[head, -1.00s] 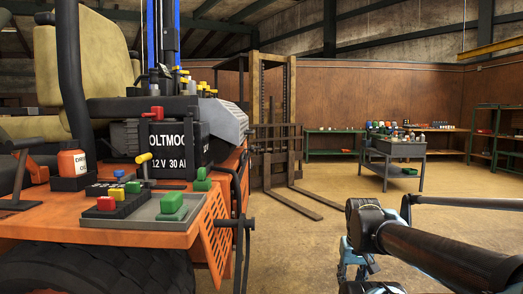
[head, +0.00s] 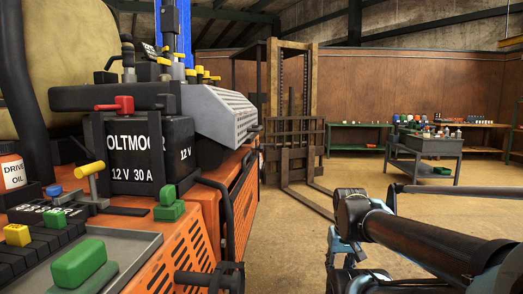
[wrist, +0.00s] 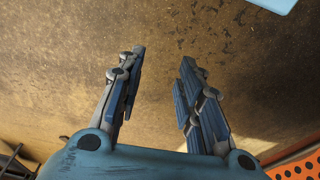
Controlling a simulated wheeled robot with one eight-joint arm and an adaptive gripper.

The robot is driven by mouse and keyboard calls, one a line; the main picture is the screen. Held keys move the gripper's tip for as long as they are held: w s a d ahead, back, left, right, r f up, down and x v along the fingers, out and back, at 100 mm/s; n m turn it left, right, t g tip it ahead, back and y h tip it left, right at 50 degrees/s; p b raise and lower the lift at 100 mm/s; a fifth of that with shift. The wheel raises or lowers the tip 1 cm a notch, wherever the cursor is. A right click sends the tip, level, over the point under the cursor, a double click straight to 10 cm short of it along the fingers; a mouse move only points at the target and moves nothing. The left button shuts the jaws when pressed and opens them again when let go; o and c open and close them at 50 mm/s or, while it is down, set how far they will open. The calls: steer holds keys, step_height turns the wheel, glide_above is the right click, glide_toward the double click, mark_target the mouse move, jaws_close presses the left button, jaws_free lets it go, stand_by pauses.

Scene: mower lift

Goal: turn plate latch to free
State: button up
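No part is clearly marked as the plate latch, so I cannot tell which one it is. A yellow-topped lever (head: 89,172) stands on a black base on the orange machine's deck, at the left of the head view. A red handle (head: 114,104) sits on the black battery box (head: 150,150) behind it. My gripper (wrist: 160,60) is open and empty in the wrist view, with bare floor between and beyond its fingers. In the head view my arm is at the lower right, well to the right of the machine, and its fingertips cannot be made out.
A grey tray (head: 122,240) holding a green block (head: 80,263) lies on the deck. Dark bars (head: 215,272) stick out at the machine's right side. A forklift mast (head: 292,110) and a grey cart (head: 425,146) stand farther back. The floor (head: 345,172) between is clear.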

steer(key=shift+w, duration=0.15)
steer(key=o, duration=0.4)
steer(key=shift+o, duration=0.2)
steer(key=shift+a+r+m, duration=0.3)
steer(key=shift+a+r, duration=0.2)
steer(key=shift+r, duration=0.35)
steer(key=m+g+y, duration=0.2)
steer(key=m+y, duration=1.6)
glide_toward(260, 148)
steer(key=w+a, duration=0.2)
steer(key=a, duration=0.5)
steer(key=shift+a, duration=0.4)
steer(key=shift+f, duration=0.1)
